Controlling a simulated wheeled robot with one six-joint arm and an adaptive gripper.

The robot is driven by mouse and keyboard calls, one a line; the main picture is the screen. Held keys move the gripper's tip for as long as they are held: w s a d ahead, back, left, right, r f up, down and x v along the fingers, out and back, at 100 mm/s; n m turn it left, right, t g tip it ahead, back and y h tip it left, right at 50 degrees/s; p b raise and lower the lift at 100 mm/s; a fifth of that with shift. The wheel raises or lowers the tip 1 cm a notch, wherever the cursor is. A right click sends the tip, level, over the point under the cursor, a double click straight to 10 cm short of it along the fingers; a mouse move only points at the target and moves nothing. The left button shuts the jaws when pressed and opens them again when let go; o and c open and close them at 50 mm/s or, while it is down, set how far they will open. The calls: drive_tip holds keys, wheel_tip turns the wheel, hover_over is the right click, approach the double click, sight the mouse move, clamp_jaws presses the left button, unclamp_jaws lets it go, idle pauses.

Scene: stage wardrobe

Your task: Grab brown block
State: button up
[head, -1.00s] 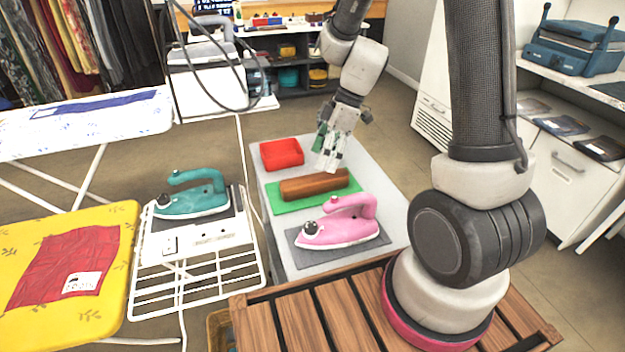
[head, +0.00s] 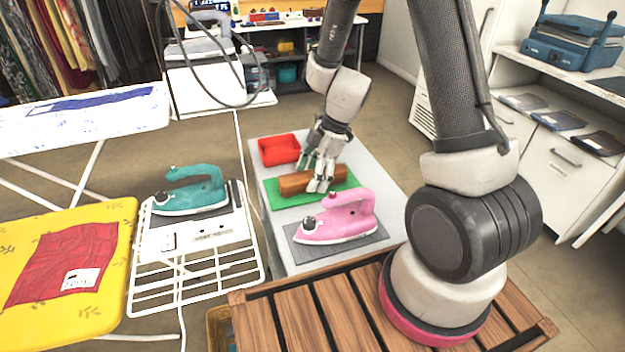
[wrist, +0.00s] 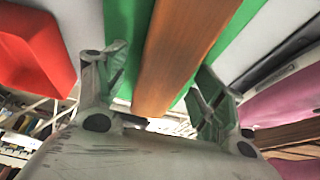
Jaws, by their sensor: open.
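The brown block (head: 296,184) is a long wooden bar lying on a green mat (head: 283,203) on the grey table. My gripper (head: 314,180) is open and low over the middle of the block, its fingers pointing down. In the wrist view the brown block (wrist: 180,55) runs between the two spread fingers of my gripper (wrist: 165,90), with the green mat (wrist: 121,40) on both sides. A gap shows between each finger and the block. The fingers hide part of the block in the head view.
A red tray (head: 279,151) stands behind the block. A pink iron (head: 337,219) on a dark pad stands close in front. A teal iron (head: 190,192) rests on a white rack to the left. The grey table (head: 375,188) is bare to the right.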

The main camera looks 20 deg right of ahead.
drive_tip(key=c, duration=1.3)
drive_tip(key=shift+r, duration=0.1)
